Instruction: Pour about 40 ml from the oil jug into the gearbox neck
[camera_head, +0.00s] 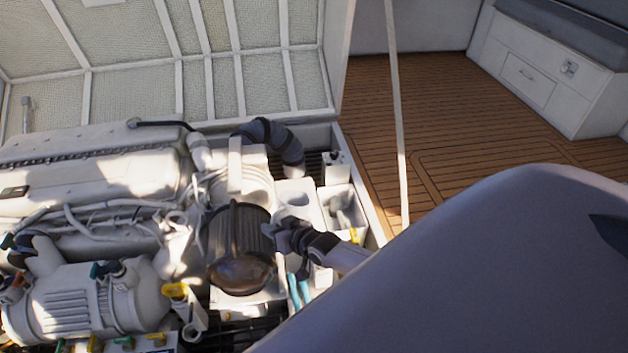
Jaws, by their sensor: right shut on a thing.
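My right gripper (285,237) reaches in from the right over the engine bay. Its dark fingers are shut at the right edge of a dark ribbed vessel with a glossy brown end, which I take to be the oil jug (222,237). The vessel looks tilted, with its brown end toward me. The exact grip is too small to see. Below it to the left stand a yellow-topped fitting (175,290) and a pale pipe end (192,328). I cannot tell which part is the gearbox neck. No liquid stream shows. My left gripper is out of view.
A white engine (85,185) with hoses fills the left. A pale tray (335,200) with compartments lies behind my gripper. The raised hatch (130,75) stands behind, and a thin pale pole (397,120) rises at the right. Wooden deck (470,120) beyond is clear. My arm hides the lower right.

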